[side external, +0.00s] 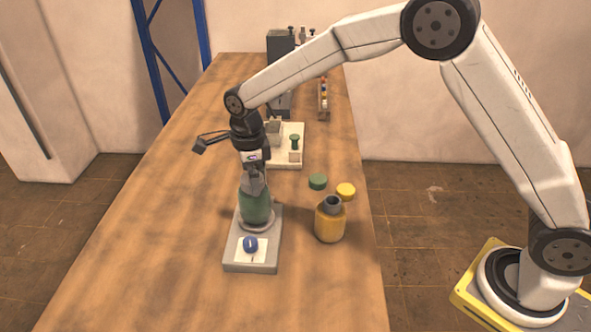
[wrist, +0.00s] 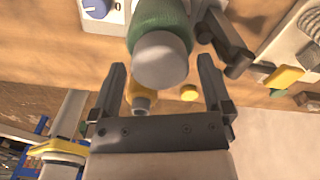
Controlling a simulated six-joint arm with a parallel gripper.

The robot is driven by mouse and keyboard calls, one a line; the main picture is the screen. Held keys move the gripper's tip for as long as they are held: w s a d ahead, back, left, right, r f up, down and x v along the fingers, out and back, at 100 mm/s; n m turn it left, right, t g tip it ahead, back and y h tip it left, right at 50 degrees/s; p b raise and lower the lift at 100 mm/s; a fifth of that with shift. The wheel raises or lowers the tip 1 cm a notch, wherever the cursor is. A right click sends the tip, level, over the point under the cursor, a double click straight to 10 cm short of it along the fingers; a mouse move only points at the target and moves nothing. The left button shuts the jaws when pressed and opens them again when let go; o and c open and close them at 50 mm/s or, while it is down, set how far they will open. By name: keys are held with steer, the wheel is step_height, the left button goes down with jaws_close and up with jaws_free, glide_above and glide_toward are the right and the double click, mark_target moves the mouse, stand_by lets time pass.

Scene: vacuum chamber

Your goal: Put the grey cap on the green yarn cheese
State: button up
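The green yarn cheese (side external: 256,207) stands upright on a grey device with a blue knob (side external: 250,244). It also shows at the top of the wrist view (wrist: 160,17). A light grey cap (wrist: 160,60) sits over its near end, with no gap visible between them. My gripper (side external: 256,180) is directly above, pointing down, its tips around the cap's level. In the wrist view my gripper's two fingers (wrist: 161,64) stand wide on either side of the cap, with space on both sides. In the side view the fingers partly hide the cap.
A yellow bottle (side external: 330,222) with a dark grey neck stands close to the right. A green lid (side external: 318,181) and a yellow lid (side external: 346,191) lie behind it. A pale tray (side external: 291,157) with small parts stands farther back. The table's left side is clear.

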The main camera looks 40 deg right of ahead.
steer(key=shift+r, duration=3.9)
steer(key=shift+d, duration=0.1)
steer(key=shift+s+d+f+n, duration=0.1)
steer(key=shift+s+d+n, duration=0.25)
steer(key=shift+n, duration=0.15)
steer(key=s+d+f+n+t, duration=0.1)
steer(key=s+d+f+n, duration=0.2)
steer(key=s+d+n, duration=0.4)
steer(key=s+d+f+n+t, duration=0.1)
steer(key=s+d+f+n, duration=0.3)
steer(key=s+n, duration=1)
steer(key=shift+s+d+n+t, duration=0.3)
steer(key=shift+d+n, duration=0.4)
steer(key=shift+d, duration=0.8)
steer(key=shift+w+f, duration=0.1)
